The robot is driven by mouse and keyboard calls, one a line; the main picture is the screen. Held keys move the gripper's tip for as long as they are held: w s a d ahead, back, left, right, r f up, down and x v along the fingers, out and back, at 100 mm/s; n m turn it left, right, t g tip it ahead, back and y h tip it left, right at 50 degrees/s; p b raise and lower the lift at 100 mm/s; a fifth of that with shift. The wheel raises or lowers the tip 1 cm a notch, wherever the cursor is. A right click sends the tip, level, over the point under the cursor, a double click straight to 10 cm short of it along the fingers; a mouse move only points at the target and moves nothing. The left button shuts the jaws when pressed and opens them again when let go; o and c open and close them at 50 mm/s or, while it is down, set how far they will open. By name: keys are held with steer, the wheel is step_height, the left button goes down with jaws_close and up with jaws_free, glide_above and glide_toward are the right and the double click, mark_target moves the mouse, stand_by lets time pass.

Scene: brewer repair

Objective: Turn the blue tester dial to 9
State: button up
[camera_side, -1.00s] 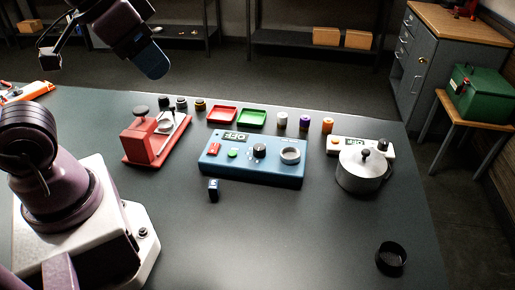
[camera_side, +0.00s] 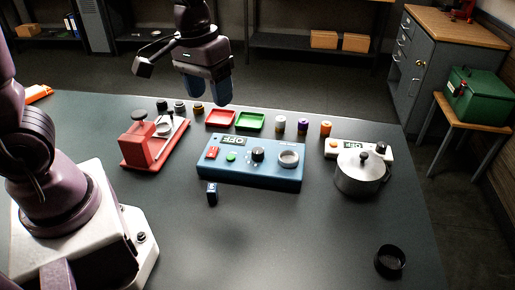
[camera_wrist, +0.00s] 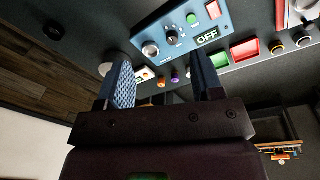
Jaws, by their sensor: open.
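The blue tester (camera_side: 240,172) sits in the middle of the table. Its black dial (camera_side: 258,154) is on the top face, between a green button (camera_side: 231,156) and a round metal socket (camera_side: 288,158); the dial's setting is too small to read. The tester's display (camera_side: 232,141) reads OFF. My gripper (camera_side: 209,98) is open and empty, in the air above and behind the tester in the side view. In the wrist view the tester (camera_wrist: 183,37) and its dial (camera_wrist: 171,31) appear beyond the open fingers (camera_wrist: 158,80).
A red press (camera_side: 142,146) stands left of the tester. A silver pot (camera_side: 361,172) sits on the right, in front of a white unit (camera_side: 340,147). Red (camera_side: 220,117) and green trays (camera_side: 251,120) lie behind.

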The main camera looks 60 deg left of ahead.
mark_target(257, 150)
steer(key=w+a+f+n, duration=0.4)
steer(key=w+f+n, duration=0.7)
steer(key=w+n, duration=0.1)
steer(key=f, duration=1.1)
steer(key=shift+w+d+f, duration=0.15)
steer(key=shift+w+f, duration=0.1)
steer(key=shift+w, duration=0.15)
steer(key=c, duration=0.9)
